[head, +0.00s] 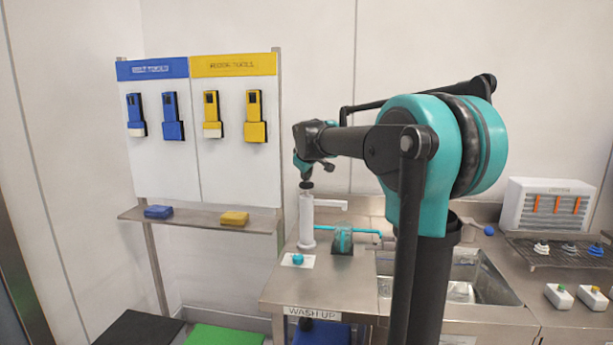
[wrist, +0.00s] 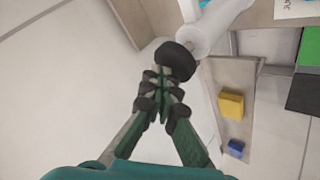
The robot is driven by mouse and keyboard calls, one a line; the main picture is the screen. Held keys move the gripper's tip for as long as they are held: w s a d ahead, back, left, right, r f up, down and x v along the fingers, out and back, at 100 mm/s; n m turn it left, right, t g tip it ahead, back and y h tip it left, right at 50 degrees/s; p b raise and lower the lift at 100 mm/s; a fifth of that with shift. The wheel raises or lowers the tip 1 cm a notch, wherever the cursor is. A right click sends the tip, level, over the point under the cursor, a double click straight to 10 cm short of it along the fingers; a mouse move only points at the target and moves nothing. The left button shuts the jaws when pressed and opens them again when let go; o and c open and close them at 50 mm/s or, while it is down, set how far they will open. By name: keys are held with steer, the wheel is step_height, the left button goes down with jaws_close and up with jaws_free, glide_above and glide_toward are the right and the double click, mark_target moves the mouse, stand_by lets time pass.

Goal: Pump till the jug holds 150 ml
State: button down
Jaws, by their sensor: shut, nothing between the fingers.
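The pump (head: 307,222) is a white upright cylinder on the steel counter, with a white spout pointing right and a black top knob (head: 306,185). My gripper (head: 305,174) is just above that knob. In the wrist view my gripper (wrist: 158,78) is shut and empty, its fingertips beside or against the black knob (wrist: 176,60); I cannot tell whether they touch. The white pump body (wrist: 217,26) shows behind the knob. A small clear jug (head: 342,238) with teal on it stands right of the pump, below the spout. Its liquid level is too small to read.
A teal bar (head: 365,231) runs near the jug. A teal knob (head: 297,259) sits on a white card in front of the pump. A sink (head: 490,282) lies to the right. A tool board (head: 200,165) and shelf with blue and yellow blocks stand left.

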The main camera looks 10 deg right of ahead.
steer(key=shift+f, duration=0.3)
steer(key=shift+r, duration=0.15)
stand_by(0.4)
steer(key=shift+r, duration=2.4)
steer(key=shift+r, duration=0.1)
steer(key=shift+r, duration=2.4)
steer(key=shift+r, duration=0.1)
step_height(320, 180, up, 4)
steer(key=shift+f, duration=0.2)
steer(key=shift+f, duration=0.1)
